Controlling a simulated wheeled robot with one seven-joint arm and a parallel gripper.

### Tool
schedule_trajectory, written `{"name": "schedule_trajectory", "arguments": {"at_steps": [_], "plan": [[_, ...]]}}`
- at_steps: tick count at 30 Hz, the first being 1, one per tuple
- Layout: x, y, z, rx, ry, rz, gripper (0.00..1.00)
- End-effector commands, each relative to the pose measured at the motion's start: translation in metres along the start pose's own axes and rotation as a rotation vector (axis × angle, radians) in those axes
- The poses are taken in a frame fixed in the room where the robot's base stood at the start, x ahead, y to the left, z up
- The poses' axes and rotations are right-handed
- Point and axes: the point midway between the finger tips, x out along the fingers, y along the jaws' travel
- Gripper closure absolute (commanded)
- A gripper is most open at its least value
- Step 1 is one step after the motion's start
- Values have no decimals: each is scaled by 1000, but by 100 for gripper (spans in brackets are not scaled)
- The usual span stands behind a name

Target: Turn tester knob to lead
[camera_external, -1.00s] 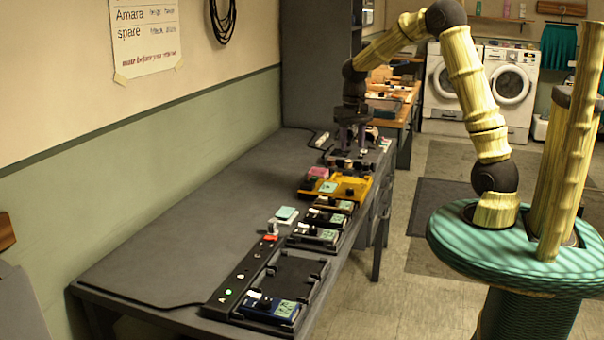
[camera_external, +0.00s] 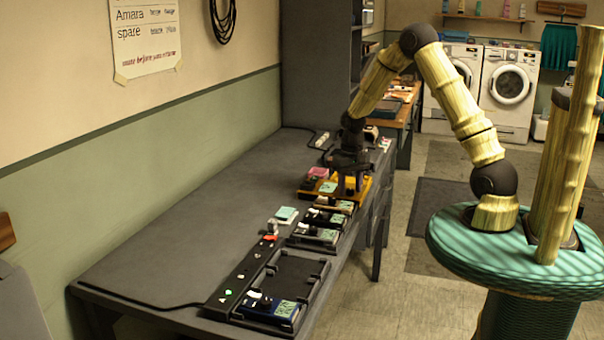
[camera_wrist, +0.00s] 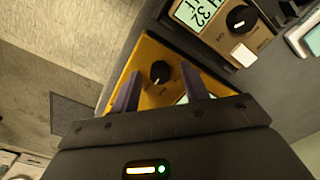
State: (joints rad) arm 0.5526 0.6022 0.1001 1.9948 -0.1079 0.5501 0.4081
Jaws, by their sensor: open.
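A yellow device (camera_external: 361,196) sits in the row along the right side of the grey bench. In the wrist view the yellow device (camera_wrist: 148,52) shows a round black knob (camera_wrist: 160,72) with a pale pointer mark. My gripper (camera_external: 351,185) is over this device. In the wrist view my gripper (camera_wrist: 162,82) is open, its two purple fingers on either side of the knob, with gaps between. Part of the device's face and its display are hidden behind the fingers and gripper body. I cannot read the labels around the knob.
A beige device (camera_wrist: 220,30) with a screen and black knob stands beside the yellow one. More devices sit nearer the camera, with a dark blue one (camera_external: 270,308) on the black charging rack (camera_external: 296,278). The bench's left part (camera_external: 200,225) is clear.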

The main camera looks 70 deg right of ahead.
Motion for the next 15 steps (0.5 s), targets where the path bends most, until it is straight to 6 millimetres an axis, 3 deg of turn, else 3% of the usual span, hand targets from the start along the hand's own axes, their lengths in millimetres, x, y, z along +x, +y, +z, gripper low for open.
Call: {"name": "schedule_trajectory", "arguments": {"at_steps": [6, 13, 15], "plan": [[0, 0, 0, 0, 0, 0, 55], [0, 0, 0, 0, 1, 0, 100], [0, 0, 0, -1, 1, 0, 100]]}}
